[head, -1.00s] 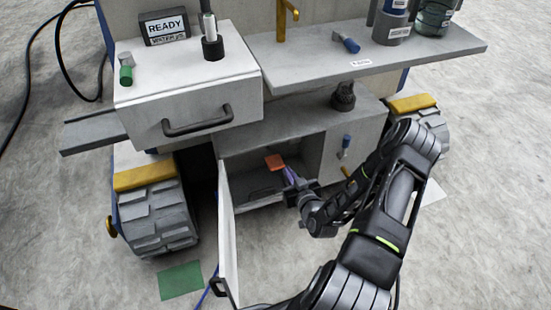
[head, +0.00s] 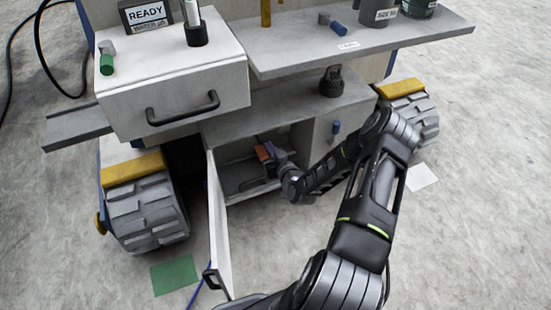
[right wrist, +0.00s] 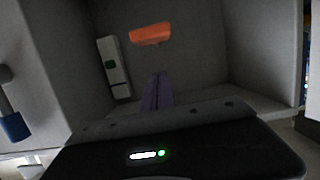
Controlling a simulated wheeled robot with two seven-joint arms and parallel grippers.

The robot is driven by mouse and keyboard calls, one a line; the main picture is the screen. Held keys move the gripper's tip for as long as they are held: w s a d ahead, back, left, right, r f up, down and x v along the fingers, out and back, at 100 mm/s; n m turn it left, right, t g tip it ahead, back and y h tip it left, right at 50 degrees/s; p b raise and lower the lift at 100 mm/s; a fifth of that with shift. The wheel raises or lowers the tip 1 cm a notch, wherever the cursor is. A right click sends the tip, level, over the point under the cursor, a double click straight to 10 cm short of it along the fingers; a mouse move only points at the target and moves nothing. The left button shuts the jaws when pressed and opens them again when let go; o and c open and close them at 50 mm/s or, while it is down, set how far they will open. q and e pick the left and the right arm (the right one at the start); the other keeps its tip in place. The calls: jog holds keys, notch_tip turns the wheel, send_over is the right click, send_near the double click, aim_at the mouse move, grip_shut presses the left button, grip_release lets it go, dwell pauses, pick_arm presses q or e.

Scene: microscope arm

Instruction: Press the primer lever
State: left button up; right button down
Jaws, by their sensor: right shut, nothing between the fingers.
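The lever appears as an orange paddle (head: 262,153) inside the open lower compartment of the machine. In the right wrist view the orange paddle (right wrist: 150,34) stands out against the compartment's grey back wall. My right gripper (head: 269,150) reaches into the compartment, right beside the paddle in the head view. Its purple fingers (right wrist: 158,88) are shut and empty, pointing towards the paddle from below in the wrist view. A gap shows between fingertips and paddle there; the head view cannot settle contact. The lever's mount is hidden. My left gripper is not in view.
The open compartment door (head: 220,225) stands left of my right arm. A blue-handled part (head: 335,128) is on the panel to the right. The drawer (head: 185,110) above is shut.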

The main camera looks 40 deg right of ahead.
jog(key=shift+w+d+f+b, duration=0.1)
jog(key=shift+w+f+b, duration=0.2)
jog(key=shift+f, duration=0.45)
jog(key=shift+w+d+f+b, duration=0.1)
jog(key=shift+w+f+b, duration=0.25)
jog(key=shift+f, duration=0.4)
jog(key=shift+w+d+f+b, duration=0.1)
jog(key=shift+w+f+b, duration=0.2)
jog(key=shift+f, duration=0.45)
